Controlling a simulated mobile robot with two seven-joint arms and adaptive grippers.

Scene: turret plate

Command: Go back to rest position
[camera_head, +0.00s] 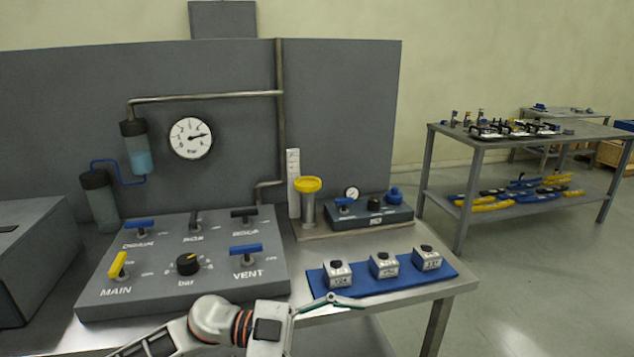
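My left gripper (335,301) shows at the bottom centre, its arm coming in from the lower left. Its fingers point right, in front of the near edge of the blue mat (390,287). They are seen nearly edge-on, so I cannot tell whether they are open or shut. I see no object held in them. My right gripper is not in view. The grey valve panel (215,290) lies behind the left arm, with blue, black and yellow handles and a black bar knob (188,263).
Three small labelled blocks stand on the blue mat, close to the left fingers. Behind are a yellow-topped post (308,186), a small gauge box (370,214) and an upright grey board with a dial (191,138). A grey box (40,260) is at left. Open floor separates the right table (590,131).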

